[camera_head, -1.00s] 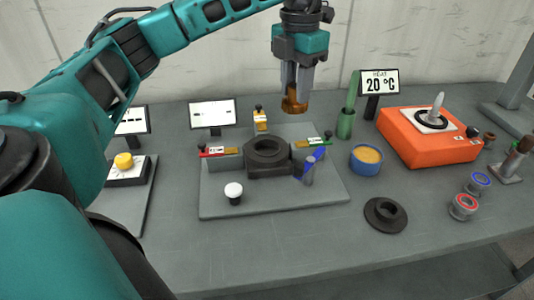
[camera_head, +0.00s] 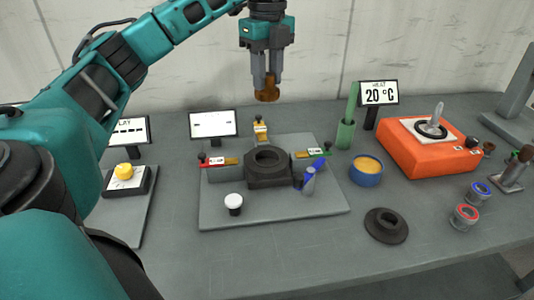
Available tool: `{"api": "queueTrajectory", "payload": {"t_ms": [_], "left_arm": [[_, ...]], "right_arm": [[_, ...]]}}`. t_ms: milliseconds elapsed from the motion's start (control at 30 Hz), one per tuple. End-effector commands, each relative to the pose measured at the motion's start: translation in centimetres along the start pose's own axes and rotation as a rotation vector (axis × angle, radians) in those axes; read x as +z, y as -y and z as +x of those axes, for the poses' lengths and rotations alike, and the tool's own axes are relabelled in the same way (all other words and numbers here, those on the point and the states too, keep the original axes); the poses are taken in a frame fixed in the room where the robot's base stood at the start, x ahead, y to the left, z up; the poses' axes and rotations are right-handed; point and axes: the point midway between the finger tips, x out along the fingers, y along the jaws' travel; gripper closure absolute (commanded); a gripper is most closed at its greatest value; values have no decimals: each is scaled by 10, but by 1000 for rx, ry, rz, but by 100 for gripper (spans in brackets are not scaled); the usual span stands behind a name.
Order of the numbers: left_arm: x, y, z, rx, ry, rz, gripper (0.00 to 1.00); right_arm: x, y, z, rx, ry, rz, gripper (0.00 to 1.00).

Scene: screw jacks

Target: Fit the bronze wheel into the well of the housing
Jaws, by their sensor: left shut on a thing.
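The bronze wheel (camera_head: 267,91) is held in my left gripper (camera_head: 267,82), whose two fingers point down and are shut on it. The wheel hangs in the air, with the housing below it in the picture. The dark grey housing (camera_head: 262,182) stands on a grey base plate (camera_head: 232,214), and its round well shows as a dark opening on top. The wheel and the housing are clearly apart. My right gripper is not in view.
Red, yellow and green labelled slides surround the housing. A white-capped knob (camera_head: 234,200) and blue lever (camera_head: 310,176) stand on the plate. To the right are a blue pot (camera_head: 366,171), a black flanged ring (camera_head: 386,225) and an orange heater (camera_head: 415,150).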

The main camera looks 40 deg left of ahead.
Motion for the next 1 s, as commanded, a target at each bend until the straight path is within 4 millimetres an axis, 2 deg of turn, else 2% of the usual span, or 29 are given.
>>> {"api": "queueTrajectory", "payload": {"t_ms": [100, 200, 267, 500, 600, 767, 1000], "left_arm": [[0, -1, 22, 4, -2, 2, 100], [-1, -1, 54, 3, -3, 4, 100], [0, -1, 64, 5, 0, 3, 100], [0, -1, 120, 2, 1, 3, 100], [0, -1, 134, 1, 0, 3, 100], [0, -1, 146, 0, 0, 3, 100], [0, -1, 179, 0, 0, 3, 100]], "right_arm": [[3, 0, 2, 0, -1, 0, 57], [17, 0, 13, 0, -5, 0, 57], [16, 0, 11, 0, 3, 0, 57], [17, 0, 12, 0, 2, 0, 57], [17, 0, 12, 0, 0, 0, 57], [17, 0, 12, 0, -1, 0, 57], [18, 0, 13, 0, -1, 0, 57]]}}
